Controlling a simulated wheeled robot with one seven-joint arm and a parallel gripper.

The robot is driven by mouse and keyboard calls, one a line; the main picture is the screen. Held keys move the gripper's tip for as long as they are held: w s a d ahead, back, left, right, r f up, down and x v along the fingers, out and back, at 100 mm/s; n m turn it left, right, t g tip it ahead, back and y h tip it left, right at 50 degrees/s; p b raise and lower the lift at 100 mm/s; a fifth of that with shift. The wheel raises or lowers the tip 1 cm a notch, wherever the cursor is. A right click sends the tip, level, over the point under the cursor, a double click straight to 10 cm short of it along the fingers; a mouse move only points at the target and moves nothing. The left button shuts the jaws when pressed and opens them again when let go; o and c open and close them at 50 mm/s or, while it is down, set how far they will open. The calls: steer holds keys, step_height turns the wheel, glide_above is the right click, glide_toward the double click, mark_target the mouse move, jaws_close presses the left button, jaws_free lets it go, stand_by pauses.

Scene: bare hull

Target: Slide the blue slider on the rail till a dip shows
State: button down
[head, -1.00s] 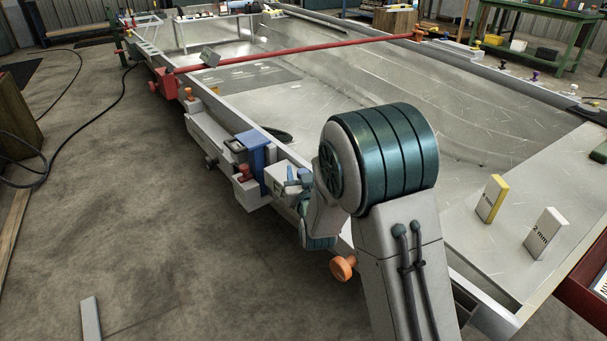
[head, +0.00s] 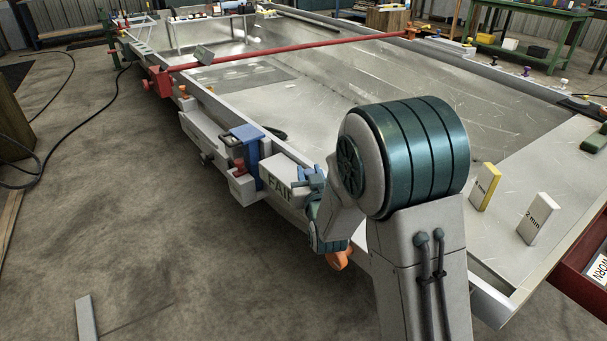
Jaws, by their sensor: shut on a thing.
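My gripper (head: 316,201) is at the near side of the hull edge, partly hidden by my own arm. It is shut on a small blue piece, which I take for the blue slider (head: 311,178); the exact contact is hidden. The slider sits at the right end of a pale box-like rail housing (head: 283,178), whose front face shows dark letters reading about "FAI". A larger blue bracket (head: 247,147) straps over the edge just left of that housing. No dip can be made out from here.
An orange knob (head: 338,260) lies just below my gripper. A red clamp (head: 238,165) is beside the blue bracket. A yellow-edged block (head: 485,187) and a "2 mm" block (head: 538,219) stand on the plate at right.

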mark_target(310, 171)
steer(key=c, duration=1.1)
jaws_free()
steer(key=shift+a, duration=0.1)
steer(key=shift+w, duration=0.1)
step_height(310, 171, up, 5)
steer(key=shift+p, duration=1.15)
steer(key=s+d+r, duration=0.1)
steer(key=d+r, duration=0.1)
steer(key=d, duration=0.1)
steer(key=s+d+r+p, duration=0.1)
steer(key=d+r, duration=0.1)
steer(key=d, duration=0.2)
steer(key=s+d+r+p, duration=0.1)
steer(key=d+r, duration=0.1)
steer(key=d, duration=0.2)
steer(key=shift+s+d, duration=0.15)
steer(key=shift+s, duration=0.05)
